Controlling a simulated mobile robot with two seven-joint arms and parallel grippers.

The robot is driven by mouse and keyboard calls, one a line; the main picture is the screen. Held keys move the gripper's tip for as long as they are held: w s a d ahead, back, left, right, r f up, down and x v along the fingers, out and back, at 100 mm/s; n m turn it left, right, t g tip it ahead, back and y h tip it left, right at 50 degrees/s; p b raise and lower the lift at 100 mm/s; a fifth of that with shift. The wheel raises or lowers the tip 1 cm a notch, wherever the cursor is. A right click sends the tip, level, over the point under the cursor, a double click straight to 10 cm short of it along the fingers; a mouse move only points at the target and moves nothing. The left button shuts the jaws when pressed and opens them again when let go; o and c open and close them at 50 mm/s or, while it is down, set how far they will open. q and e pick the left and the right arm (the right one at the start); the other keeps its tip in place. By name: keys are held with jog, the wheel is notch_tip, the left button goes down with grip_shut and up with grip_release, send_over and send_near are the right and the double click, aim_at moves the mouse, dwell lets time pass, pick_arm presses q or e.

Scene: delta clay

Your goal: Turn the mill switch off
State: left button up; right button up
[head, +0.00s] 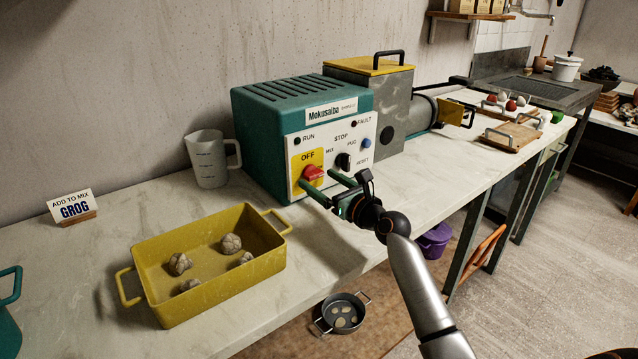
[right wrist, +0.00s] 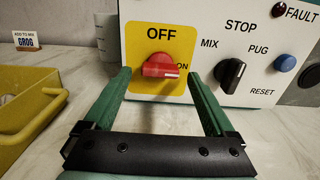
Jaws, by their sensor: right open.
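The mill's control box (head: 262,143) is teal with a white front panel and stands on the bench against the wall. Its red switch (head: 313,172) sits on a yellow plate with OFF printed above it and ON to its right. In the right wrist view the red switch (right wrist: 160,66) lies roughly level, one end towards ON. My right gripper (head: 316,178) is open in front of the switch. In the wrist view its green fingers (right wrist: 158,76) stand either side of the switch, with nothing held; contact cannot be told. My left gripper is out of view.
A black MIX/PUG knob (right wrist: 230,73) and blue reset button (right wrist: 285,62) are right of the switch. A yellow tray (head: 160,312) with several clay lumps stands front left. A measuring jug (head: 207,163) stands left of the box, and a GROG sign (head: 72,208) further left.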

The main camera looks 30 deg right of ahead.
jog(key=shift+w, duration=0.65)
jog(key=shift+c, duration=0.2)
jog(key=c, duration=1.3)
jog(key=shift+c, duration=0.2)
